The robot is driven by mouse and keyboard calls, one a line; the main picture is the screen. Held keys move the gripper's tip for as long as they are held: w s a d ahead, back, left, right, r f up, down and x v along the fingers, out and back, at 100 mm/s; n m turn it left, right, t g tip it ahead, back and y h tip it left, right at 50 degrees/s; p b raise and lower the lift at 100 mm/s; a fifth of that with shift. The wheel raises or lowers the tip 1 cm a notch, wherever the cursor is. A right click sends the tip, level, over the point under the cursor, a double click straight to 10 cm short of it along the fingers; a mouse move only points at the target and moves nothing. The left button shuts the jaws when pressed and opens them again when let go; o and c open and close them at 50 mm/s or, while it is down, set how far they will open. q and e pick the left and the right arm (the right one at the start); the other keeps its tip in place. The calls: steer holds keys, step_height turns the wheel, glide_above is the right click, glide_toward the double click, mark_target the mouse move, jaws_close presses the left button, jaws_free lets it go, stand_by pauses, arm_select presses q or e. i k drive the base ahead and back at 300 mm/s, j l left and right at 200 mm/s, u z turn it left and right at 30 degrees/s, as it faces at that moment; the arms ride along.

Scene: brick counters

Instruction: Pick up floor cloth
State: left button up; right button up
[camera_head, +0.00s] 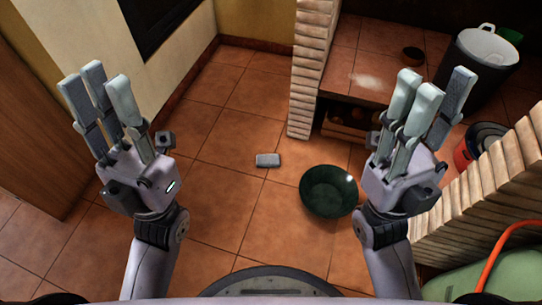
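A small folded grey cloth (268,160) lies on the tiled floor near the middle of the view, apart from both grippers. It looks like the floor cloth. My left gripper (97,82) is raised at the left with its fingers extended and spread, open and empty. My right gripper (433,88) is raised at the right, also open and empty. Neither gripper touches anything.
A dark green bowl (328,191) stands on the floor right of the cloth. A brick pillar (312,70) and a tiled counter (372,65) with a pot (485,52) are behind. A low brick wall (490,190) is at right. Floor left of the cloth is clear.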

mark_target(265, 160)
steer(key=i+j+z, duration=0.15)
steer(key=z, duration=0.3)
steer(key=i+j+z, duration=0.1)
steer(key=j+z, duration=0.3)
steer(key=i+j+z, duration=0.1)
steer(key=j, duration=0.45)
steer(key=i+j+z, duration=0.1)
steer(key=j, duration=0.45)
steer(key=i+j+z, duration=0.1)
steer(key=j, duration=0.45)
steer(key=i+j+z, duration=0.1)
steer(key=j, duration=0.45)
